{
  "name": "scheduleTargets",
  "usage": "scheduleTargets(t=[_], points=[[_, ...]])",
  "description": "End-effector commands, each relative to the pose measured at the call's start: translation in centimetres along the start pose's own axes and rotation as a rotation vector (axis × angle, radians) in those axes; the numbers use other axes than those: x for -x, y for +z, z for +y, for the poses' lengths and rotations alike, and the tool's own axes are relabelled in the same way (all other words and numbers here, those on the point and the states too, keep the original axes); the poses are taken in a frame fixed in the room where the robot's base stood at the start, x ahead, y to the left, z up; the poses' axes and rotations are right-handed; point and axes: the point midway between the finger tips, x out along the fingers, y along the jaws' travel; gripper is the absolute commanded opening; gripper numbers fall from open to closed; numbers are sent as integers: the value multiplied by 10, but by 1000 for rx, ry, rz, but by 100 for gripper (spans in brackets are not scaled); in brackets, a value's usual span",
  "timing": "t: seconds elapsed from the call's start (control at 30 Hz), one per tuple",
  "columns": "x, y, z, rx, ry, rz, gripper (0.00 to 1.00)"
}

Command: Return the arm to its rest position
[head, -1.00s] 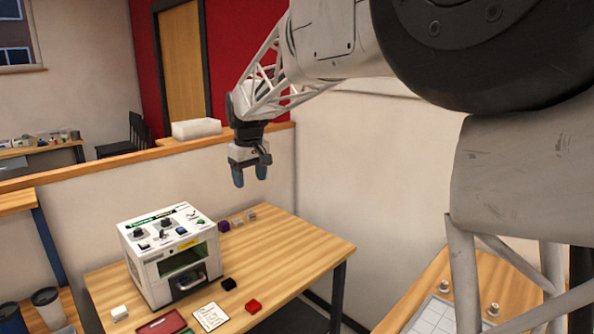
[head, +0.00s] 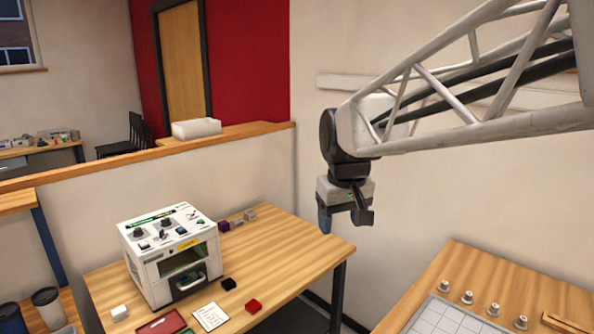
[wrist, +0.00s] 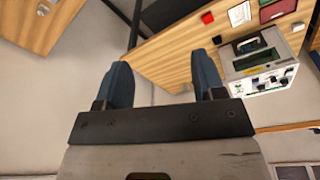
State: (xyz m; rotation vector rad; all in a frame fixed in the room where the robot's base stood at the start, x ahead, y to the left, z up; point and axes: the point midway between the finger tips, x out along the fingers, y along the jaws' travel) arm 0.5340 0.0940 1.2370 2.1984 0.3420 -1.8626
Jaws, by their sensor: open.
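My gripper (head: 343,222) hangs at the right end of the wooden table, above and beyond its right corner, in the head view. In the wrist view its two blue fingers (wrist: 164,88) stand wide apart with nothing between them. The white laser marker (head: 168,252) stands on the left part of the table (head: 290,250), well apart from my gripper. It also shows at the upper right of the wrist view (wrist: 258,65).
A red block (head: 253,306), a black block (head: 229,284), a white block (head: 119,313) and a paper (head: 211,317) lie around the machine. A second table (head: 480,275) with small pegs stands at the right. A low wall runs behind.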

Motion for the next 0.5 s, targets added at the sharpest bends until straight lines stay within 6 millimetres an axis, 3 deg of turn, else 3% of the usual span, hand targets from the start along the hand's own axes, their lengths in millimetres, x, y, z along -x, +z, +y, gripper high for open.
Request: scheduleTargets(t=[0.5], points=[[-24, 150, 21, -206, 26, 37, 63]])
